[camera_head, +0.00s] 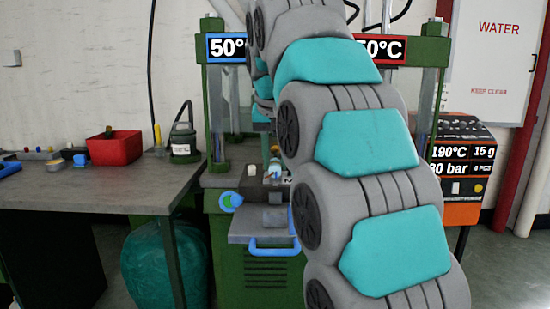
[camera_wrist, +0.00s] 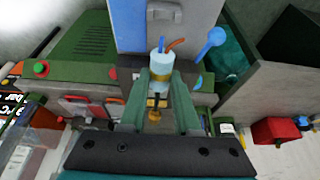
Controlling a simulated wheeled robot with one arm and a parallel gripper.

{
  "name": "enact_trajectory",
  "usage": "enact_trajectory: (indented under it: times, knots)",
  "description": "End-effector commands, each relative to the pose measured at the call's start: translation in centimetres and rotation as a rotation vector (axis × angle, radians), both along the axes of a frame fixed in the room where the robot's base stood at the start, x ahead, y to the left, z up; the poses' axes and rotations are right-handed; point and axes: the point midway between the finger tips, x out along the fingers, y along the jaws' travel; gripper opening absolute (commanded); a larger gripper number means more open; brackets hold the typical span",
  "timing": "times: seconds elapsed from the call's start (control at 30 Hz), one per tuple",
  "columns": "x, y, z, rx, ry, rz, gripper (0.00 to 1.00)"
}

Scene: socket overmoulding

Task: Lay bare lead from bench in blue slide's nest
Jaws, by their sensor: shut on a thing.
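My gripper (camera_wrist: 162,105) is shut on the bare lead (camera_wrist: 159,66), with its two green fingers on either side. The lead has a pale blue cylindrical body, orange and blue wires at one end, and a dark and brass-coloured part between my fingers. In the head view the lead (camera_head: 274,169) shows small in front of the press, partly behind my arm. The blue slide (camera_head: 252,238), a grey plate with a blue handle (camera_head: 272,250), juts from the press front. I cannot make out its nest, nor whether the lead touches it.
A blue ball-ended lever (camera_head: 230,201) sticks out at the press's left. A green bag (camera_head: 160,265) stands on the floor. My arm hides the press's right.

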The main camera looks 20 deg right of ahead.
Motion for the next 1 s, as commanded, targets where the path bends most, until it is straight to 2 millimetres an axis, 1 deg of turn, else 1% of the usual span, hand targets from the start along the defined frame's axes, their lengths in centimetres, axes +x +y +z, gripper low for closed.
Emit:
enact_trajectory:
  times: [1.0]
  knots:
    - [0.0,0.0,-6.3,0.0,-0.001,-0.001,0.0]
